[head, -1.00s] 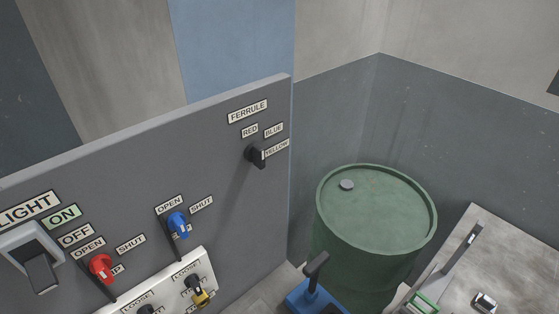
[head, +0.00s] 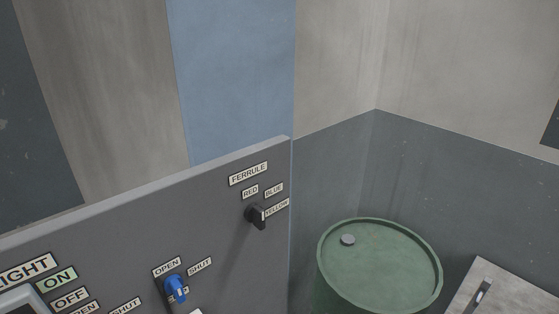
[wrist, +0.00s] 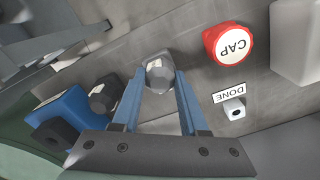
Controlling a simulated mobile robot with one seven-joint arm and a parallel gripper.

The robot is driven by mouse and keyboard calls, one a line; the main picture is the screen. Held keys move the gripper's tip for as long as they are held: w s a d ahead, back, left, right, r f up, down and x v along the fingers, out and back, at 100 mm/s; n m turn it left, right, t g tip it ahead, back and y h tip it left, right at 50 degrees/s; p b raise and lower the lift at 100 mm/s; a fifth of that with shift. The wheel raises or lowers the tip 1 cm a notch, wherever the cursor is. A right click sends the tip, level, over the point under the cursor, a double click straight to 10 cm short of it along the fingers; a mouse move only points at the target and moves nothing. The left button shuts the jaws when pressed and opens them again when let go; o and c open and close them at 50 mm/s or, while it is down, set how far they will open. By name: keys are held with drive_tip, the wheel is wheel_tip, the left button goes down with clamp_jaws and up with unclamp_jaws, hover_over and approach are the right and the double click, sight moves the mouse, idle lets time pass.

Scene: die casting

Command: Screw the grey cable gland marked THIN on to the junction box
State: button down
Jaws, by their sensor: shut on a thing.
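My gripper (wrist: 160,82) shows in the wrist view, its two blue fingers shut on a grey faceted piece (wrist: 159,70). It looks like a cable gland, but no THIN marking can be read on it. I cannot tell whether the piece is free or touches the surface behind it. I cannot make out the junction box for certain in either view. My gripper is not in the head view.
The head view shows a grey panel (head: 120,245) with a FERRULE selector (head: 256,215) and blue knob (head: 175,288), and a green drum (head: 385,262).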

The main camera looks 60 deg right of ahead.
drive_tip(key=shift+r+p, duration=0.55)
drive_tip(key=shift+r+p, duration=1.05)
drive_tip(key=shift+p, duration=0.05)
drive_tip(key=shift+r+p, duration=0.6)
drive_tip(key=shift+p, duration=0.05)
wheel_tip(320, 180, up, 4)
drive_tip(key=p, duration=0.4)
drive_tip(key=shift+r+p, duration=0.25)
drive_tip(key=shift+p, duration=0.05)
drive_tip(key=w+a+r+p, duration=0.2)
drive_tip(key=w+a, duration=0.2)
drive_tip(key=a, duration=0.6)
drive_tip(key=w+a+r+p, duration=0.3)
drive_tip(key=a, duration=0.6)
drive_tip(key=shift+w+a+p, duration=0.35)
drive_tip(key=shift+w+a, duration=0.05)
drive_tip(key=shift+f+b, duration=2.4)
drive_tip(key=shift+f, duration=0.4)
